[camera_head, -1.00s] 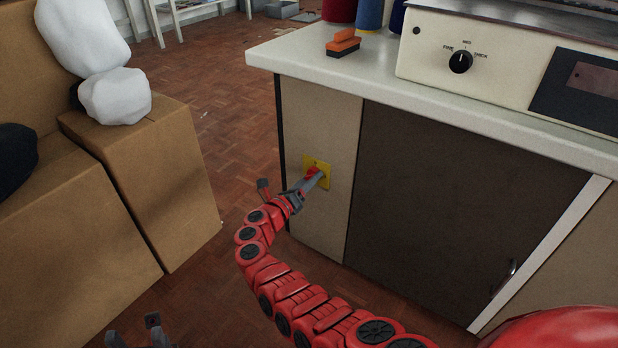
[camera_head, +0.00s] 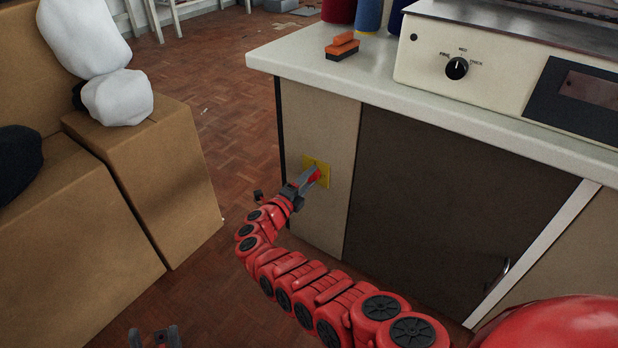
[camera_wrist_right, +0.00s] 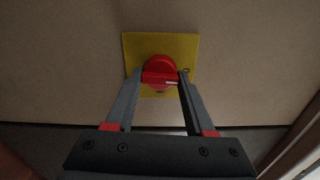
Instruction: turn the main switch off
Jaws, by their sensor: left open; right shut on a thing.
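The main switch is a red rotary knob (camera_wrist_right: 160,75) on a yellow square plate (camera_head: 324,168), fixed to the beige side panel of the cabinet. My right gripper (camera_head: 312,178) is at the knob, and in the right wrist view its two fingers (camera_wrist_right: 159,80) close on the knob from both sides. The knob's grip bar lies across between the fingertips, with a pale mark near its right end. My left gripper (camera_head: 155,338) is open and empty, low at the bottom edge of the head view, far from the switch.
The cabinet's white worktop (camera_head: 300,58) carries an orange brush (camera_head: 342,46), thread spools and a machine with a black dial (camera_head: 457,68). Cardboard boxes (camera_head: 150,180) with white bundles stand at the left. Parquet floor lies between boxes and cabinet.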

